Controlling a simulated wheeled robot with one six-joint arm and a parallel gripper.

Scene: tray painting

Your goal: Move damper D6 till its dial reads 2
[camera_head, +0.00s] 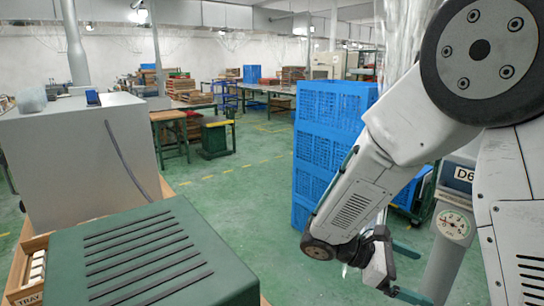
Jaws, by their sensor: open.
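The label D6 (464,175) is on a grey upright duct (442,268) at the right, partly hidden behind my arm. Below it is a round white dial (453,224) with a reddish needle and small marks. The number it points to is too small to read. I cannot make out the damper's handle for sure. My gripper (413,274) is open, with its two fingers apart and pointing right toward the duct, below and left of the dial. Nothing shows between the fingers. I cannot tell whether they touch the duct.
Stacked blue crates (328,125) stand just behind my arm. A dark green ribbed box (150,255) is at the front left, beside a wooden tray of pale pieces (35,272) and a grey cabinet (80,150). Green floor (245,195) lies open in the middle.

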